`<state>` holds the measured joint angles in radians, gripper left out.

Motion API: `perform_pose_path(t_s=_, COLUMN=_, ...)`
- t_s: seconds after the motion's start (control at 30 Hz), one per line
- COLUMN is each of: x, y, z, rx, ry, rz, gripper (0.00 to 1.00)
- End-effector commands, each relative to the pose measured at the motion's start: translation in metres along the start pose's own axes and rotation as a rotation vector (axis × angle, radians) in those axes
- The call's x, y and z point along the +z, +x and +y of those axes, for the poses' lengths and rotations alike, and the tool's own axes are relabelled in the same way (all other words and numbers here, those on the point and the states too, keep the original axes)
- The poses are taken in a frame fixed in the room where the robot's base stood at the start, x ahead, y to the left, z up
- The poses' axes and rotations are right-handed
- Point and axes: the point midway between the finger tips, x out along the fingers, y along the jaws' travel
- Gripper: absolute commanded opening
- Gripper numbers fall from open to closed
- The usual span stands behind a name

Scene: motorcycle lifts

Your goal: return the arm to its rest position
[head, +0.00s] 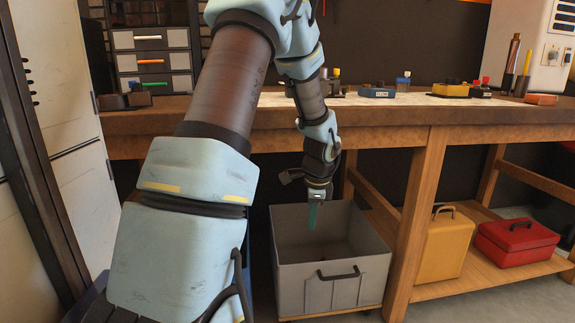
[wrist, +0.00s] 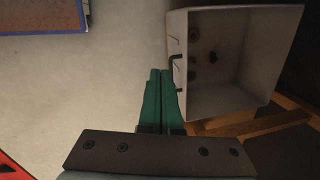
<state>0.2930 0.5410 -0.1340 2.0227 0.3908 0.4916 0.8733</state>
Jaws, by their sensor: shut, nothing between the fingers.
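My arm reaches forward and down in the head view, bent at the elbow. My gripper (head: 312,217) points down over the open grey bin at the front of the workbench. Its green fingers (wrist: 162,100) are pressed together in the wrist view, with nothing between them. The grey bin (head: 332,291) stands on a low wooden base below the bench top. In the wrist view the bin (wrist: 245,13) lies right of the fingers, and a few small dark items show on its floor. The arm's rest position is not marked in either view.
The wooden workbench (head: 390,117) stands close behind the gripper, with small parts on top. A yellow case (head: 443,250) and a red toolbox (head: 517,243) sit on its lower shelf. A pale cabinet (head: 62,130) stands at the left. Bare floor (wrist: 75,90) shows left of the fingers.

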Motion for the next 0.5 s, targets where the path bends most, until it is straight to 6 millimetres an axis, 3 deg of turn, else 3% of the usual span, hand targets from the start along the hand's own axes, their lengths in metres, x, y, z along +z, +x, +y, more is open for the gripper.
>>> perform_pose_path(t_s=0.03, x=0.024, y=-0.017, z=0.014, rx=0.003, ry=-0.161, rz=0.001, gripper=0.00)
perform_pose_path(t_s=0.2, x=0.080, y=-0.053, z=0.067, rx=0.024, ry=-0.705, rz=0.015, gripper=0.00)
perform_pose_path(t_s=0.5, x=0.128, y=-0.084, z=0.144, rx=0.056, ry=-1.374, rz=0.042, gripper=0.00)
